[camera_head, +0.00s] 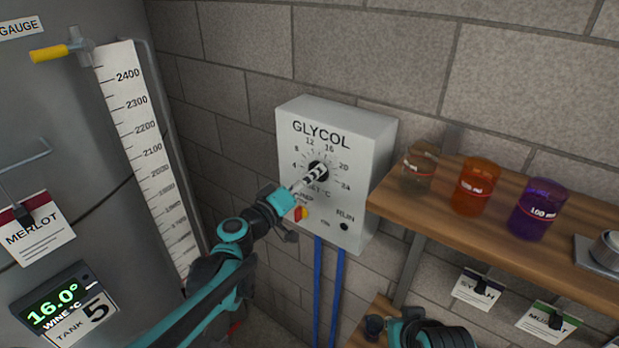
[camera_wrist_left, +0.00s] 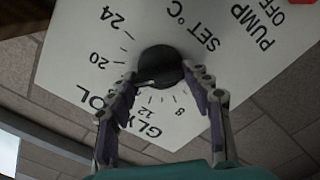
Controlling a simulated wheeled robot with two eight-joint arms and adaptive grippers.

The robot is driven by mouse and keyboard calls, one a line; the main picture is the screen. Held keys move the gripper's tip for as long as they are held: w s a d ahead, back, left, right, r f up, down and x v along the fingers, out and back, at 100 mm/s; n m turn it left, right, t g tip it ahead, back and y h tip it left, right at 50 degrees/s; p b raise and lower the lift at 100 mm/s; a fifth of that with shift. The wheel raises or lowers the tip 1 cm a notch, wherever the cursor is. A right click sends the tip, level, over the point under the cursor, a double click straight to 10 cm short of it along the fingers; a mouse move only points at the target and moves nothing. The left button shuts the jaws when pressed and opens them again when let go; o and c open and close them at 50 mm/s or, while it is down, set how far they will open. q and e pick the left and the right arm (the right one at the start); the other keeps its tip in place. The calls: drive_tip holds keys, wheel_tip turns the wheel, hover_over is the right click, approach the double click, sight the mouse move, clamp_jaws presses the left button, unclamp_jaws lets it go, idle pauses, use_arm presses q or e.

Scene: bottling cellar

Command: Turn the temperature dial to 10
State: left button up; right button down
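The temperature dial (camera_head: 318,170) is a round black knob on the front of a white GLYCOL box (camera_head: 362,140) on the wall. Its scale runs from 4 to 24, marked SET °C. My left gripper (camera_head: 314,176) is at the dial and partly covers it. In the left wrist view, its two fingers (camera_wrist_left: 163,80) stand apart on either side of the black dial (camera_wrist_left: 160,62); firm contact cannot be told. The pointer's setting is not readable. My right gripper is not in view; part of my right arm shows at the bottom.
Below the dial are a red-and-yellow pump switch (camera_head: 301,214) and a small black knob (camera_head: 344,227). A wooden shelf (camera_head: 400,197) with several coloured beakers is close on the right. A steel tank (camera_head: 60,150) with a level scale stands left; its display (camera_head: 52,303) reads 16.0°.

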use_arm(q)
drive_tip(key=c, duration=0.4)
drive_tip(key=shift+n, duration=0.3)
drive_tip(key=shift+a+f+n+b, duration=0.1)
drive_tip(key=shift+n+b, duration=0.75)
drive_tip(key=shift+n, duration=2.9)
drive_tip(key=shift+f+n+b, duration=0.1)
drive_tip(key=shift+n+b, duration=0.75)
drive_tip(key=shift+n, duration=2.9)
